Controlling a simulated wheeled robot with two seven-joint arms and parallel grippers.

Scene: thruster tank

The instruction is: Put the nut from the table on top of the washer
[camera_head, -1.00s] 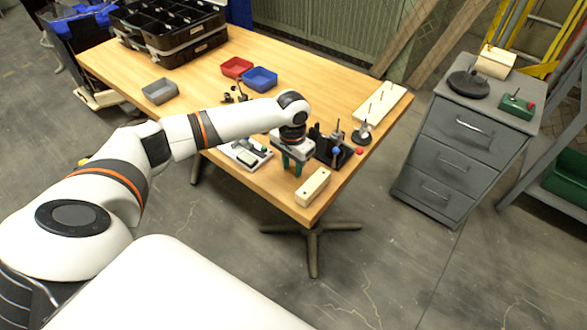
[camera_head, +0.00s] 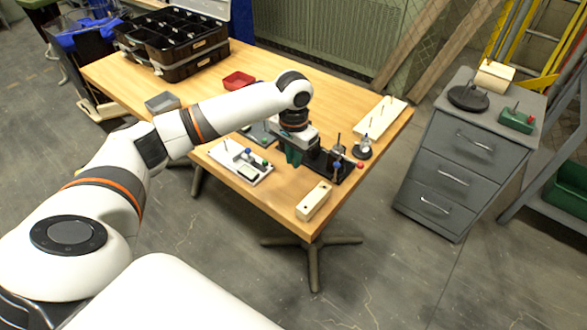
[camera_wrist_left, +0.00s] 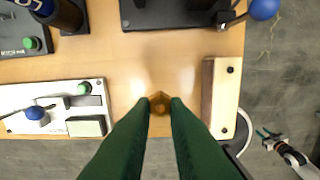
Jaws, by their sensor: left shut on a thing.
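A small brass-coloured nut (camera_wrist_left: 159,103) is pinched between the green fingertips of my left gripper (camera_wrist_left: 160,108) in the left wrist view. In the head view my left gripper (camera_head: 293,157) is over the wooden table (camera_head: 280,190), between the white panel and the black fixture. The nut is hidden there. I cannot make out the washer in either view. My right gripper (camera_wrist_left: 267,139) shows small at the lower right of the left wrist view, beyond the table, with its fingers apart and empty.
A pale block with holes (camera_head: 313,200) lies near the table's front corner. A white panel (camera_head: 240,162) is left of the gripper. A black fixture (camera_head: 330,167) and a round stand (camera_head: 363,150) are to its right. Bare tabletop lies under the nut.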

